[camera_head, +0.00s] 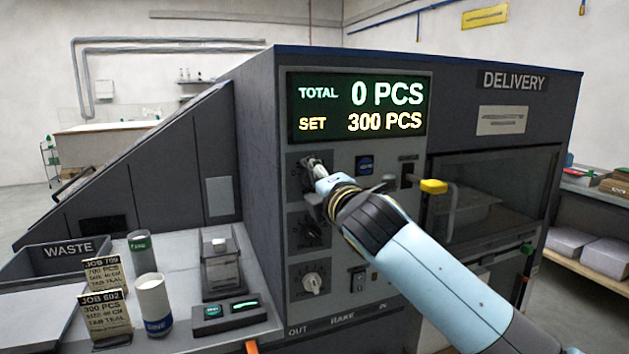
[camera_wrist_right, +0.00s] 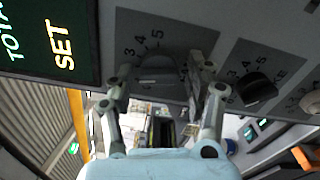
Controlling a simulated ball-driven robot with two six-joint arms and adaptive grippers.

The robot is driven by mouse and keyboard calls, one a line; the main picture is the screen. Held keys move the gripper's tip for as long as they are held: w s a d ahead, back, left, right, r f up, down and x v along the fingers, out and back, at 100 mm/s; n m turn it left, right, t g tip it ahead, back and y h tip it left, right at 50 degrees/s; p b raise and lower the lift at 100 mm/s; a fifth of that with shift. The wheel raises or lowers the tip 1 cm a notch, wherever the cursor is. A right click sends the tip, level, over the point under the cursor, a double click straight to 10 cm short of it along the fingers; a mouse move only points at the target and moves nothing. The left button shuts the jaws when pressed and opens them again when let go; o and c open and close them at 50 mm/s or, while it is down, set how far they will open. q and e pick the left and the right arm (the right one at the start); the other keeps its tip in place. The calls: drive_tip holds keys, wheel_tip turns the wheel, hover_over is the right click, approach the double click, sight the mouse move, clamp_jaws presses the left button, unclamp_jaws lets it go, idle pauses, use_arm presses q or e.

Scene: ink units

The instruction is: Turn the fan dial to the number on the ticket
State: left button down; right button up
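Three dials are on the panel; labels are too small to read. The top dial is mostly hidden behind my right gripper (camera_head: 318,180) in the head view. In the wrist view the dark top dial (camera_wrist_right: 158,72) sits between the spread fingers of my right gripper (camera_wrist_right: 160,85); I cannot tell whether they touch it. The middle dial (camera_head: 312,232) and bottom dial (camera_head: 312,284) are below. The front ticket (camera_head: 105,318) reads JOB 602, 300 PCS; its smaller lines are blurred. The rear ticket (camera_head: 104,272) reads JOB 709, 700 PCS. My left gripper is out of view.
The display (camera_head: 358,107) reads TOTAL 0 PCS and SET 300 PCS. A yellow-ended lever (camera_head: 433,187) sticks out right of the dials. A waste bin (camera_head: 68,249) is behind.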

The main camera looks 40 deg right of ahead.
drive_tip(key=c, duration=0.9)
drive_tip(key=shift+m, duration=0.4)
drive_tip(key=shift+m+b, duration=0.5)
drive_tip(key=shift+m, duration=2.2)
drive_tip(key=o, duration=1.1)
drive_tip(key=shift+o, duration=0.2)
